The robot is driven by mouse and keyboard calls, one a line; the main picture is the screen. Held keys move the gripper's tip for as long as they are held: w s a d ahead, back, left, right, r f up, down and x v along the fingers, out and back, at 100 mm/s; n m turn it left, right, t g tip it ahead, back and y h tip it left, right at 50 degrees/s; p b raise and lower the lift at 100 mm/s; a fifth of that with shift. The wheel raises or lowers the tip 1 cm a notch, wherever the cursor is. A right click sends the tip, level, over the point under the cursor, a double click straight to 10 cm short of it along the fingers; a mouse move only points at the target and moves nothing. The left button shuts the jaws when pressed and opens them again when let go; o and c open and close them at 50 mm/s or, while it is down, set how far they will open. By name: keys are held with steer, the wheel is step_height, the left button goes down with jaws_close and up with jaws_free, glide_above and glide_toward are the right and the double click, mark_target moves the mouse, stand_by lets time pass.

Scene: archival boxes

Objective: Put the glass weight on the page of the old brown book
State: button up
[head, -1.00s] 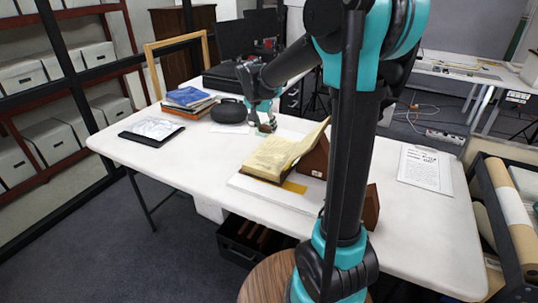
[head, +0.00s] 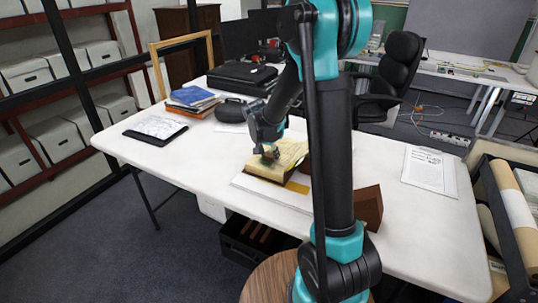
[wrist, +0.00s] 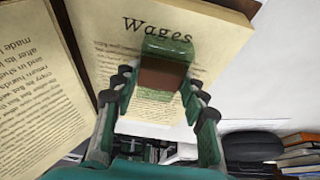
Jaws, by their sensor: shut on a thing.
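The glass weight (wrist: 168,48) is a green block with a brown face, held between the fingers of my gripper (wrist: 160,88). The old brown book (head: 292,150) lies open with yellowed pages on a white board on the table. In the wrist view the weight is in front of the page headed "Wages" (wrist: 104,42), covering part of its text; I cannot tell whether it touches the paper. The facing page (wrist: 35,95) shows at the left. In the head view my gripper (head: 269,154) is at the book's left part, and the weight is mostly hidden there.
A brown wedge (head: 369,206) stands right of the book, partly behind my arm. A printed sheet (head: 430,170) lies at the table's right. Stacked books (head: 190,97), a dark rounded case (head: 229,110) and a tablet-like board (head: 155,128) are at the left. The front-left table is clear.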

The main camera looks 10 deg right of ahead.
steer(key=shift+f, duration=0.15)
steer(key=o, duration=1.3)
steer(key=shift+o, duration=0.2)
steer(key=v, duration=1.2)
steer(key=shift+r, duration=0.25)
